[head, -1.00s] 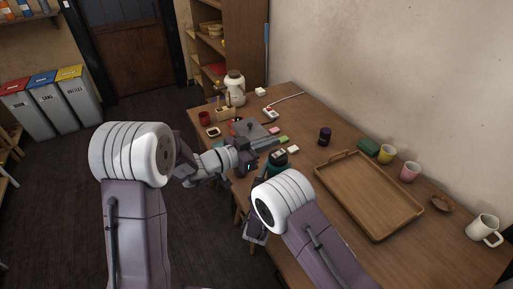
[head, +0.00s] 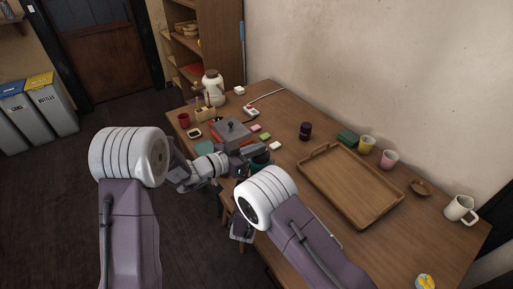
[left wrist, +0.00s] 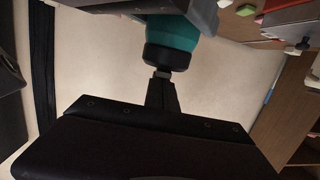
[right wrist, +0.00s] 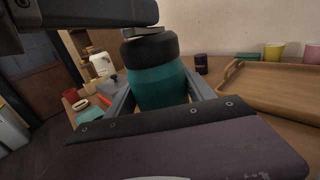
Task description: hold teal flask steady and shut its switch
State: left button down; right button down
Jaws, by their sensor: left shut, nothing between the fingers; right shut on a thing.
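The teal flask (right wrist: 160,85) stands upright between the fingers of my right gripper (right wrist: 158,98), which is shut on its body. Its black lid (right wrist: 148,48) is uncovered at the sides. In the head view the flask (head: 261,161) is small and partly covered by my left gripper (head: 254,150). In the left wrist view the flask (left wrist: 175,33) appears upside down, and the shut, empty left fingertips (left wrist: 162,78) are at the top of the lid. Whether they touch it is unclear. I cannot make out the switch itself.
A wooden tray (head: 312,155) lies right of the flask, with a dark purple jar (head: 305,131) behind. A yellow cup (head: 367,143), a pink cup (head: 389,159) and a cream mug (head: 460,208) stand further right. A grey lidded box (head: 233,134) and small blocks lie beyond the flask.

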pick_arm(q)
notch_tip(320, 180, up, 4)
jog(key=shift+w+d+f, duration=0.1)
jog(key=shift+w+d, duration=0.05)
jog(key=r+v, duration=0.2)
jog(key=v, duration=0.8)
jog(key=shift+d, duration=0.2)
pick_arm(e)
jog(key=shift+c, duration=1.4)
grip_release()
pick_arm(q)
jog(key=shift+w, duration=0.1)
